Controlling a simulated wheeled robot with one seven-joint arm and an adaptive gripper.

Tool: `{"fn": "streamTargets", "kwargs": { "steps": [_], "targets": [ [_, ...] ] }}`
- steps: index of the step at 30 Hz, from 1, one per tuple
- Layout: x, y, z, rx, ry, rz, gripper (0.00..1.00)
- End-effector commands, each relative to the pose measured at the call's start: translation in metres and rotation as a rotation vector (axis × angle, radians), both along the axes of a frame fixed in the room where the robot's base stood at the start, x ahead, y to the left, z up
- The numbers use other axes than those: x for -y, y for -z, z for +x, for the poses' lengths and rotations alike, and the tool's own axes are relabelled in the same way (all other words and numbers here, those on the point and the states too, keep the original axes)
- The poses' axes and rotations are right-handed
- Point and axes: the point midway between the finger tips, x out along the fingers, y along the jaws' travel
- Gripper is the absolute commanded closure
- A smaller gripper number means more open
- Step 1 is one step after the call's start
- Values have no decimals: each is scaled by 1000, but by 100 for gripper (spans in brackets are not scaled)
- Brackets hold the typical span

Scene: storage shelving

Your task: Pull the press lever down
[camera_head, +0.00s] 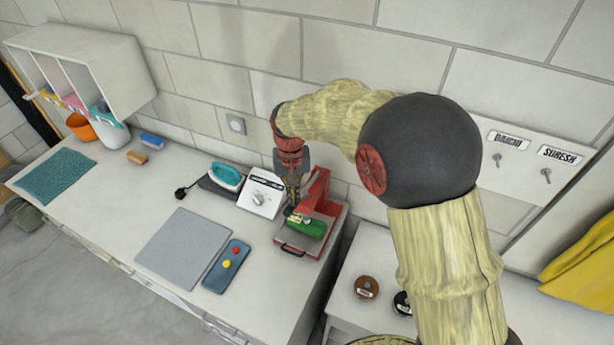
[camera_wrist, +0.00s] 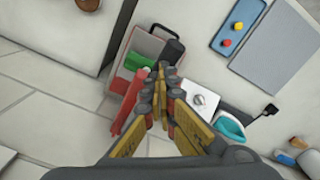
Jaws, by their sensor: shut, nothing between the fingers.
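The press (camera_head: 317,192) has a red upright frame on a grey base with a red rim, at the right end of the white counter. A green block (camera_head: 306,227) lies on its base; it also shows in the wrist view (camera_wrist: 140,56). My gripper (camera_head: 292,201) points down just left of the red frame. In the wrist view my gripper (camera_wrist: 166,72) has its fingertips together, with nothing seen between them. A dark rounded bar (camera_wrist: 172,50), possibly the lever grip, lies just beyond the fingertips. Whether they touch it cannot be told. My fingers hide part of the press.
A white box with a dial (camera_head: 262,194) stands close left of the press, with a teal iron (camera_head: 226,176) beyond it. A blue tray (camera_head: 226,268) with red and yellow buttons and a grey mat (camera_head: 185,247) lie in front. A gap separates the counter from the right-hand cabinet.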

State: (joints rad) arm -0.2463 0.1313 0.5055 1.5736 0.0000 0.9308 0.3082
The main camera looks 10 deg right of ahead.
Motion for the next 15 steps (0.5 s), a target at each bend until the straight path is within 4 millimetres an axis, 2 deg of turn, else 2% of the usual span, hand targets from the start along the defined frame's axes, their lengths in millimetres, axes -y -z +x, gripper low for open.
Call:
{"fn": "streamTargets", "kwargs": {
  "steps": [15],
  "targets": [
    [-4, 25, -6, -2, 0, 0, 100]
  ]
}}
